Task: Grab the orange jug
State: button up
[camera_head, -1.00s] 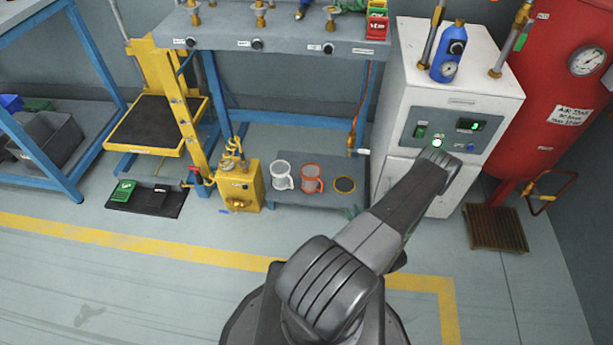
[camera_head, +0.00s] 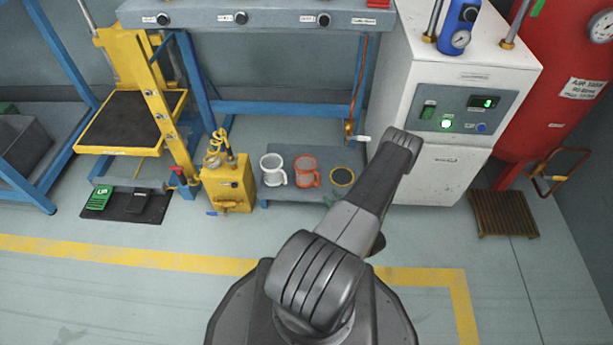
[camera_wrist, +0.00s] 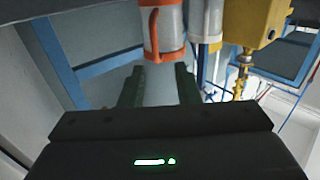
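The orange jug (camera_head: 306,171) stands on the low grey shelf under the bench, with its handle to the right. In the wrist view the jug (camera_wrist: 166,32) shows upside down at the top, with its orange handle on the left. A white jug (camera_head: 274,170) stands just left of it in the head view, and also shows in the wrist view (camera_wrist: 205,22). My gripper (camera_wrist: 158,72) is open and empty, its two dark fingers apart. The jug lies beyond the fingertips, not between them.
A round yellow-rimmed item (camera_head: 343,177) lies right of the orange jug. A yellow machine (camera_head: 229,187) stands left of the shelf, and a white cabinet (camera_head: 440,175) right of it. The bench top (camera_head: 290,18) overhangs the shelf. Floor in front is clear.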

aim_at(319, 181)
jog(key=b+x, duration=0.1)
jog(key=x, duration=0.3)
jog(key=b+x, duration=0.2)
jog(key=x, duration=0.3)
jog(key=shift+w+d+f, duration=0.15)
jog(key=shift+w, duration=0.2)
jog(key=shift+w+b, duration=0.35)
grip_shut()
